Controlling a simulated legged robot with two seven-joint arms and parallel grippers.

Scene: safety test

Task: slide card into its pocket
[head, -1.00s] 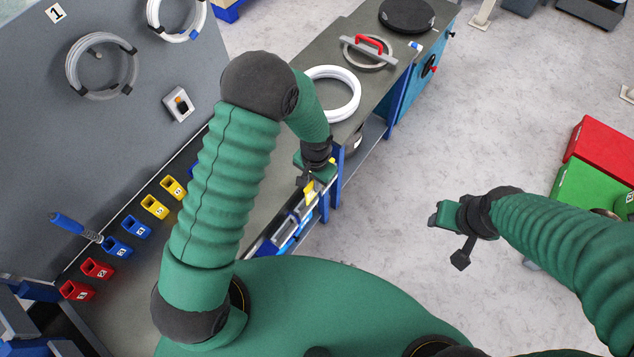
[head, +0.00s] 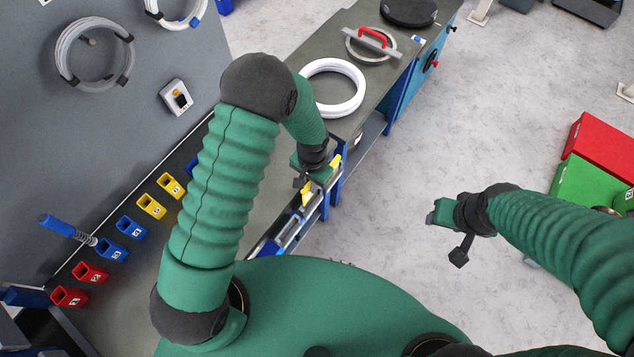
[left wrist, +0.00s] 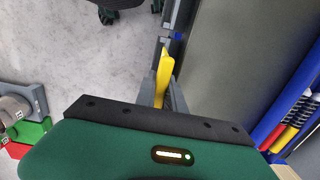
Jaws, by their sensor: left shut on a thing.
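My left gripper (head: 303,181) is low at the bench's front edge, mostly hidden by its own wrist in the head view. In the left wrist view its two grey fingers (left wrist: 163,92) are shut on a thin yellow piece (left wrist: 166,65), which looks like the card. Yellow also shows by the gripper in the head view (head: 307,193). A blue and grey rack (head: 287,228) runs along the bench edge below; I cannot tell which part is the pocket. My right gripper (head: 434,214) hangs over the floor, away from the bench; its jaw opening is unclear.
A grey panel (head: 45,150) with cable coils stands left. Red (head: 600,150) and green boxes sit right. The floor between is clear.

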